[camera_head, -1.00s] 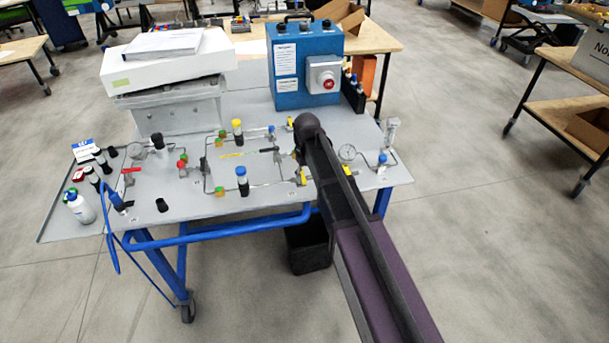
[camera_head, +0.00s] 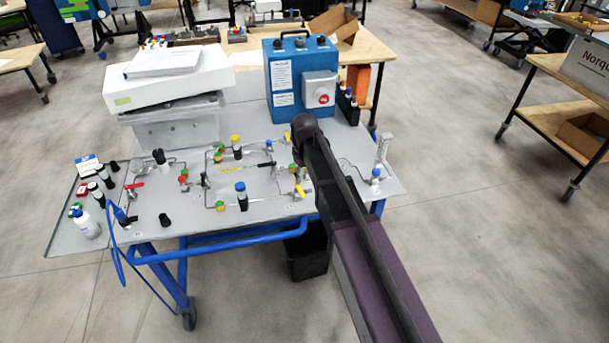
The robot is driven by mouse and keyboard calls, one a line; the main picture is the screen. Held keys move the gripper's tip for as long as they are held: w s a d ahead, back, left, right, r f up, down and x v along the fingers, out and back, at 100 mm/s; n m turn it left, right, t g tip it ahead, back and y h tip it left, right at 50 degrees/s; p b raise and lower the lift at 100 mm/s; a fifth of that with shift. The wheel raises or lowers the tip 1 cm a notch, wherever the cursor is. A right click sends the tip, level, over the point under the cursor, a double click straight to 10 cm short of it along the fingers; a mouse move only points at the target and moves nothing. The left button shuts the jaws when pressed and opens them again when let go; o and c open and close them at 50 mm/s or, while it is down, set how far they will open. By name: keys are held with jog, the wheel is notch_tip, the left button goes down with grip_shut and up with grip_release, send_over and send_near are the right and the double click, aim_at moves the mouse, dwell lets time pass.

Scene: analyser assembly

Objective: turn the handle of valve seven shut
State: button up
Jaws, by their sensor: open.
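The valve panel (camera_head: 150,225) is a grey board on a blue wheeled frame, with pipes and small valves. A red handle (camera_head: 135,185) is at the left and a black handle (camera_head: 267,164) is near the middle. Yellow handles show at the upper right (camera_head: 287,137) and lower right (camera_head: 299,191), close to my arm. The valve numbers are too small to read, so I cannot tell which is valve seven. My dark and purple arm reaches in from the lower right over the panel's right part. My gripper's fingers do not show; the arm may hide them.
A blue box with a red button (camera_head: 302,75) and a white case (camera_head: 168,80) on a grey crate stand at the panel's back. A white bottle (camera_head: 85,222) stands at the left. A black bin (camera_head: 306,255) is under the frame. The floor in front is clear.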

jog(key=shift+r+p, duration=3.45)
jog(key=shift+r, duration=0.35)
jog(key=s+d+f+m+b, duration=0.4)
jog(key=s+d+f+b, duration=0.2)
jog(key=s+d, duration=0.3)
jog(key=s+d+f+m+b, duration=0.4)
jog(key=s+d+f+b, duration=0.2)
jog(key=s+d, duration=0.3)
jog(key=d, duration=0.2)
jog(key=shift+d, duration=0.35)
jog(key=shift+s, duration=0.1)
notch_tip(320, 180, up, 12)
jog(key=n+p, duration=0.5)
jog(key=p, duration=0.7)
send_over(302, 192)
jog(key=shift+f, duration=0.2)
notch_tip(302, 192, down, 14)
jog(key=b, duration=1.4)
jog(key=shift+r, duration=0.25)
